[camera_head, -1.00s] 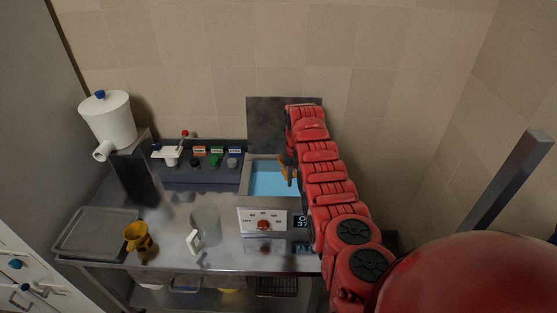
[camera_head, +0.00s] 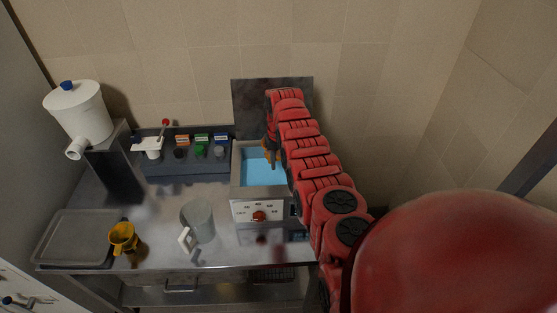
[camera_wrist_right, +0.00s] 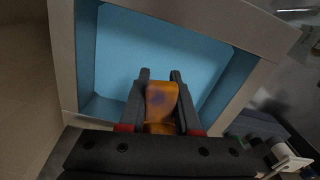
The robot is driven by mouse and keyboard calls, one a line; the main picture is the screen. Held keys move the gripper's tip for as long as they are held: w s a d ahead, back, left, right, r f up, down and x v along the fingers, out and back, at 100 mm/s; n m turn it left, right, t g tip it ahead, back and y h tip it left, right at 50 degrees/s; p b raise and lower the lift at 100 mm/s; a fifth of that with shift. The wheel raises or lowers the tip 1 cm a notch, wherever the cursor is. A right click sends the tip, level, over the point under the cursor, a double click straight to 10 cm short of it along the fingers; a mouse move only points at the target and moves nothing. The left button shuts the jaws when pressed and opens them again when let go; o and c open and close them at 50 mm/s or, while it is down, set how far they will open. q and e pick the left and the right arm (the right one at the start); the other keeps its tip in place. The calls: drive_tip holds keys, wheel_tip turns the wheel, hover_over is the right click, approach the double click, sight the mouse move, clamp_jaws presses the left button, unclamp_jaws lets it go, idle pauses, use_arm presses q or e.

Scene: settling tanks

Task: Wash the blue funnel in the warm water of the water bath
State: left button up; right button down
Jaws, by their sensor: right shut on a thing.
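My right gripper (camera_wrist_right: 160,83) is shut on an orange piece with dark purple stains (camera_wrist_right: 161,100), over the blue water (camera_wrist_right: 160,50) in the wrist view. In the head view the gripper (camera_head: 272,160) is at the back of the water bath (camera_head: 258,211), a grey metal box with a red knob, and is partly hidden by my red arm. I cannot tell whether the piece touches the water. I see no blue funnel; the held piece looks orange, and its full shape is hidden. My left gripper is not in view.
A yellow jug-like vessel (camera_head: 123,238), a clear beaker-like vessel with a white handle (camera_head: 199,220) and a grey tray (camera_head: 75,238) stand on the metal bench. A white tank (camera_head: 78,112) is at the left. Small bottles stand in a rack (camera_head: 187,162) at the back.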

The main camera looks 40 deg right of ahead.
wheel_tip(320, 180, down, 14)
drive_tip(key=b, duration=1.2)
drive_tip(key=shift+r, duration=0.15)
idle(0.5)
drive_tip(key=shift+s+a+r+p, duration=0.15)
drive_tip(key=shift+s+r+p, duration=0.05)
drive_tip(key=shift+p, duration=0.7)
drive_tip(key=shift+s+a+p, duration=0.25)
drive_tip(key=shift+s+p, duration=0.15)
drive_tip(key=shift+p, duration=1.4)
drive_tip(key=shift+f, duration=0.15)
